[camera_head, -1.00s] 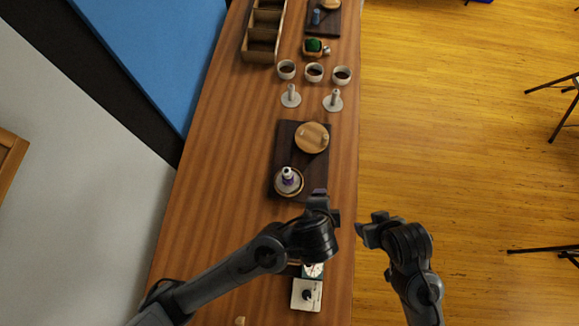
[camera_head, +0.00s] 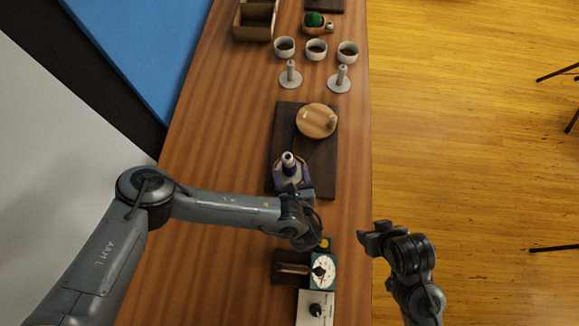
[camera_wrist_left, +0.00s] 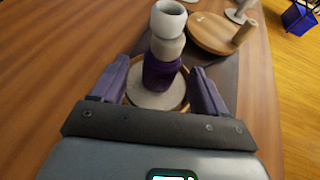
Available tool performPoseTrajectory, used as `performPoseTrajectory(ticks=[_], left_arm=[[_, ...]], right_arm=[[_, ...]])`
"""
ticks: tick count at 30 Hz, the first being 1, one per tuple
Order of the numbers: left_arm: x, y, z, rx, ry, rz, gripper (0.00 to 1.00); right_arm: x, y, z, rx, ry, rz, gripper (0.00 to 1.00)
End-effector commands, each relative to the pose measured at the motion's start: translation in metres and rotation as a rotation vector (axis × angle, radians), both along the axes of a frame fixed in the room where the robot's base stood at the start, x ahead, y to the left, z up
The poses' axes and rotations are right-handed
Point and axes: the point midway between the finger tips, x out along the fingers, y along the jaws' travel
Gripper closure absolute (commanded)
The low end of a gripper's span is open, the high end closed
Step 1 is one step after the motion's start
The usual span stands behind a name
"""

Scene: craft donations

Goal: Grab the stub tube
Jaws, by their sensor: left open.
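A short upright tube (camera_head: 288,163), pale with a purple lower band, stands on a round wood-rimmed stand on the dark board. It is large in the left wrist view (camera_wrist_left: 163,72), with an open white top. My left gripper (camera_head: 292,187) is open at the near side of the tube. In the left wrist view its purple fingers (camera_wrist_left: 158,75) are spread to either side of the tube's purple part, with gaps on both sides. The gripper partly hides the stand in the head view. My right gripper (camera_head: 368,234) hangs beyond the table's right edge; its jaws are unclear.
A round wooden disc (camera_head: 316,121) with a peg lies on the dark board (camera_head: 320,173) behind the tube. Two pale pegs on discs, three cups (camera_head: 316,49) and a wooden box stand farther back. A dial device (camera_head: 323,272) sits in front. The table's left side is clear.

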Motion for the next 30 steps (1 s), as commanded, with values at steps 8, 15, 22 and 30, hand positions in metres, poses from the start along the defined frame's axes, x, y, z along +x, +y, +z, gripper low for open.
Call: performPoseTrajectory(ticks=[8,15,22,30], left_arm=[[0.026,0.003,-0.007,-0.003,-0.001,0.001,0.26],[0.049,0.007,-0.017,-0.003,0.000,0.001,0.26],[0.051,0.007,-0.018,-0.005,0.002,0.001,0.26],[0.051,0.007,-0.018,-0.005,0.002,0.001,0.55]], right_arm=[[0.000,-0.001,-0.004,-0.005,-0.001,0.003,0.43],[0.000,-0.001,-0.009,-0.003,0.000,0.002,0.43],[0.000,0.000,-0.008,0.002,0.000,-0.002,0.43],[0.000,0.001,-0.008,0.006,0.001,-0.004,0.43]])
